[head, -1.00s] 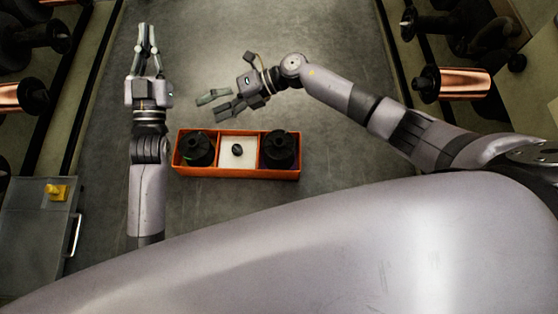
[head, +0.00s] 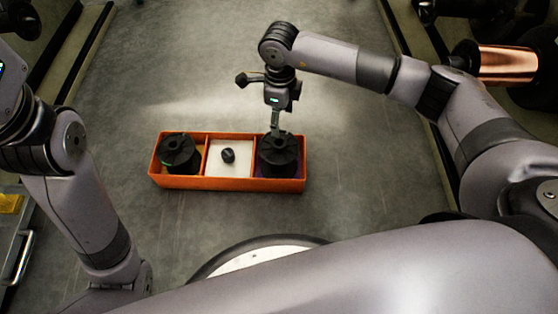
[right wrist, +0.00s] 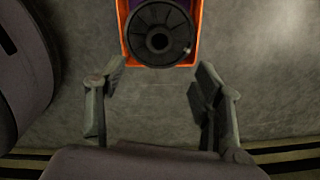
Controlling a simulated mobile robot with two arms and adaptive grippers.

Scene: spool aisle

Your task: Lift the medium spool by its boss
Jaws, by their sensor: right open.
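An orange box (head: 235,185) with three compartments stands on the floor. A black spool (head: 178,154) is in its left compartment and another black spool (head: 278,153) in its right one. A small black piece (head: 228,156) lies on the white bottom of the middle one. I cannot tell for sure which is the medium spool. My right gripper (head: 276,124) is at the far side of the right spool. In the right wrist view this gripper (right wrist: 161,68) is open and empty, and the right spool (right wrist: 159,36) shows ahead, its round top and central boss facing me. My left gripper's fingers are not in view.
A copper spool (head: 494,64) is on the rack at the right. A grey cart with a handle (head: 24,255) and a yellow item (head: 10,204) stands at the left edge. The floor beyond the box is clear.

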